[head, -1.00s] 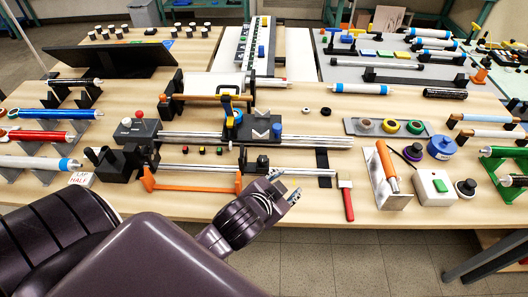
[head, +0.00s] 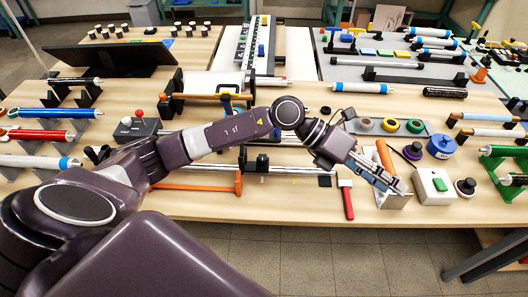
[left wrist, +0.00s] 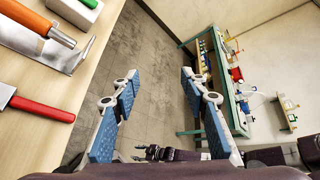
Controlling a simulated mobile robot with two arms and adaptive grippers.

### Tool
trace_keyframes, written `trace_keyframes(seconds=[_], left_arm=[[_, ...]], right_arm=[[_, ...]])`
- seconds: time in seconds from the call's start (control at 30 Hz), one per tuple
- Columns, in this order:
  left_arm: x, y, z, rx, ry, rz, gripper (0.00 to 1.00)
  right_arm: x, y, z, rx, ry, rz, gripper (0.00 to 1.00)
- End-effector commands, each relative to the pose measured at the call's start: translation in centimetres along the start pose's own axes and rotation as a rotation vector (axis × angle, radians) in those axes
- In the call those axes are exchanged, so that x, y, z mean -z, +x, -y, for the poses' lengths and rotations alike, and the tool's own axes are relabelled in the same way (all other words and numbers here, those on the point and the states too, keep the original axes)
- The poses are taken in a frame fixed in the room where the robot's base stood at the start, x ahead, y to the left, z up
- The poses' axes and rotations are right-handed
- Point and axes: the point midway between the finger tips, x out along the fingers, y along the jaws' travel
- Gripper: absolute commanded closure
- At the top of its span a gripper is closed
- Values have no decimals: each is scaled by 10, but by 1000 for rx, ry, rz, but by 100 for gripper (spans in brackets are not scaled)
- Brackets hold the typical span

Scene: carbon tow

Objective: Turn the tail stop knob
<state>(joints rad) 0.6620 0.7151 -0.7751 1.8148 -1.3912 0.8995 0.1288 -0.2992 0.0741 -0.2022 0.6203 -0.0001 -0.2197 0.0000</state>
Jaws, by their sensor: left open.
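My left gripper (head: 397,188) is open and empty at the front right of the bench in the head view, over the trowel area. In the left wrist view its two fingers (left wrist: 160,74) stand apart with floor between them. A long rail rig runs across the bench, with a black end block and knob (head: 262,161) on it; which part is the tail stop knob I cannot tell for sure. My left forearm hides much of the rails and the blue knob area. The gripper is well right of the block and touches nothing I can see.
A trowel with an orange handle (head: 385,155) lies partly under my gripper. A red-handled tool (head: 347,200) is left of it, and a white box with a green button (head: 434,187) is right of it. The floor in front of the bench is clear.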

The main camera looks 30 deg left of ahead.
Motion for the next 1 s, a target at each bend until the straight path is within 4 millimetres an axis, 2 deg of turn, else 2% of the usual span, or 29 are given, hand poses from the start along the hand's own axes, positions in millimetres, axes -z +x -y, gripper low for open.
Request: trace_keyframes(seconds=[0.03,0.1,0.17,0.23,0.3,0.4,0.5,0.6,0.67,1.0], left_arm=[[5,-16,-30,-111,41,-80,59],[16,-45,-72,-270,79,-200,59],[22,-77,-106,-407,93,-294,59],[27,-120,-138,-557,88,-389,59],[30,-163,-162,-690,68,-466,59],[33,-216,-182,-838,29,-546,59],[36,-251,-190,-928,-6,-595,59],[38,-267,-195,-971,-25,-619,59],[41,-269,-198,-979,-31,-625,59],[67,-247,-236,-976,-30,-626,59]], right_arm=[[0,0,0,0,0,0,60],[0,0,0,0,0,0,60],[0,0,-1,-1,0,1,60],[-1,0,-2,-2,0,1,60],[-1,0,-3,-3,-1,1,60],[-2,0,-4,-5,-1,2,60],[-2,0,-6,-7,-1,2,60],[-2,-1,-6,-7,0,3,60],[-2,-4,-7,-8,0,3,60],[0,-22,-7,-8,1,3,60]])
